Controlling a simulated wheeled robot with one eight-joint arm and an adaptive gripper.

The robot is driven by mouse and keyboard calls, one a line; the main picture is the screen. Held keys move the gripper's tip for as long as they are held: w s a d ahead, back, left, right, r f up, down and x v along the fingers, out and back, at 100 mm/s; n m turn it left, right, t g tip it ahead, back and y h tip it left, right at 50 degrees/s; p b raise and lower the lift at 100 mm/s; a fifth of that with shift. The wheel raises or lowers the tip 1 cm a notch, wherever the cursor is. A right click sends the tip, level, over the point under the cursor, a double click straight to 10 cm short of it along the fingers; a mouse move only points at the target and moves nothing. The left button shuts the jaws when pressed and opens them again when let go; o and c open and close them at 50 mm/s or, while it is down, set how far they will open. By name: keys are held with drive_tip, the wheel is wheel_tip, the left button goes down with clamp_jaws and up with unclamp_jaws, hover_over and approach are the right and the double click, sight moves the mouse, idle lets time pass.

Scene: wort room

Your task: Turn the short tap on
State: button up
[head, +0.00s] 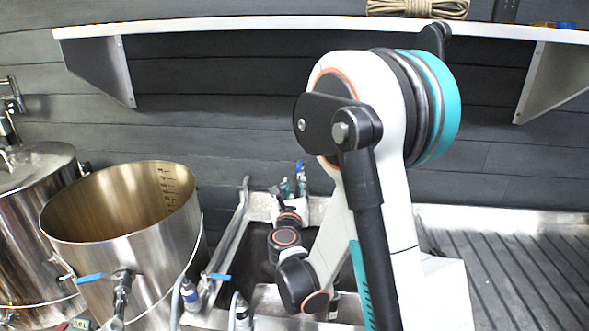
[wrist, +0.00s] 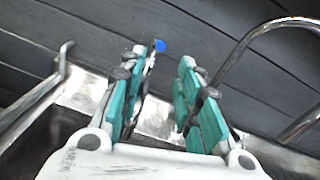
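A small tap with a blue handle (head: 300,166) stands at the back of the sink, by the dark wall; I take it for the short tap. Its blue tip (wrist: 159,46) also shows in the wrist view, with a thin stem running down close to the left finger. My gripper (wrist: 158,68) is open, its two teal fingers apart with nothing held between them. The tap shows between and beyond the fingertips; I cannot tell whether a finger touches the stem. In the head view my gripper (head: 292,187) is small, at the back of the sink; my arm hides part of the area.
A long metal spout (head: 239,215) stands left of my gripper, and a tall curved spout (wrist: 232,55) is at the right in the wrist view. An open steel pot (head: 125,245) stands left of the sink. A white shelf (head: 230,27) runs above; a ribbed drainboard (head: 520,260) lies right.

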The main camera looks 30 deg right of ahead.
sight(298, 167)
drive_tip(key=b+x, duration=0.2)
drive_tip(key=x, duration=1)
drive_tip(key=shift+w, duration=0.2)
clamp_jaws()
